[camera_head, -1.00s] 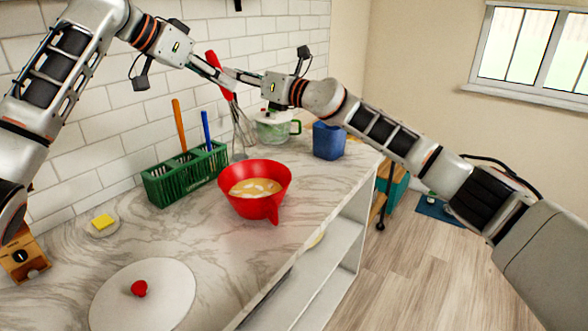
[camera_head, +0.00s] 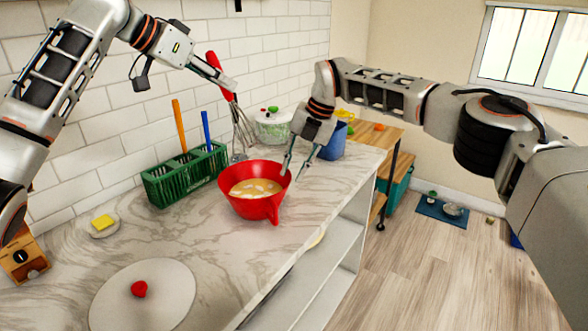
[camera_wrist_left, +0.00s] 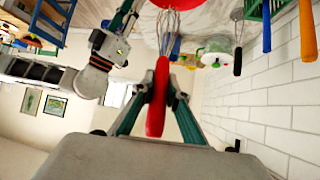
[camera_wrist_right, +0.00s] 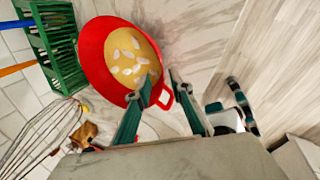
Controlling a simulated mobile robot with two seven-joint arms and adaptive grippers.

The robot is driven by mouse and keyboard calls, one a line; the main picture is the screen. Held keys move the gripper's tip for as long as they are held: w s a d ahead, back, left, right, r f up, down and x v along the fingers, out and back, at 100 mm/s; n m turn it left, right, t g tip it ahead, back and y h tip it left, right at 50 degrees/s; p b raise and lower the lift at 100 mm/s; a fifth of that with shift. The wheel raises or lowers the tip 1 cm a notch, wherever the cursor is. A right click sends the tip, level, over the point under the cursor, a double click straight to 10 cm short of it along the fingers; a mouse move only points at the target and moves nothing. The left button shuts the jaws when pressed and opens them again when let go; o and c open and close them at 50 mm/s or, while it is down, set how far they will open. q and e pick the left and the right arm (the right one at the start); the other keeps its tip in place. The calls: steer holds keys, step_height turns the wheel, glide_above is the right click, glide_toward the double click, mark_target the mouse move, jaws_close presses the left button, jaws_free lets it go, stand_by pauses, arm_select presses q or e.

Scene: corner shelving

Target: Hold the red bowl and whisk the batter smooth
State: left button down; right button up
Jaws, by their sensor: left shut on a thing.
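The red bowl (camera_head: 255,205) stands on the marble counter and holds pale yellow batter (camera_head: 254,189) with white pieces in it. My left gripper (camera_head: 230,84) is shut on the red handle of the whisk (camera_head: 243,128). The whisk hangs steeply behind the bowl, wires down, outside it. In the left wrist view, the red handle (camera_wrist_left: 157,98) runs between the fingers. My right gripper (camera_head: 295,172) is open, fingers pointing down at the bowl's right rim. In the right wrist view, the bowl's red handle (camera_wrist_right: 161,98) shows between the open fingers; contact is unclear.
A green rack (camera_head: 185,175) with orange-handled and blue-handled tools stands left of the bowl. A glass pot (camera_head: 272,128) and a blue container (camera_head: 333,142) stand behind. A white round lid (camera_head: 145,295) with a red knob lies in front. The counter edge is to the right.

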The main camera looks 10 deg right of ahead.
mark_target(280, 201)
steer(key=x, duration=1.2)
steer(key=shift+s, duration=0.15)
jaws_close()
steer(key=shift+c, duration=0.4)
jaws_free()
jaws_close()
stand_by(0.7)
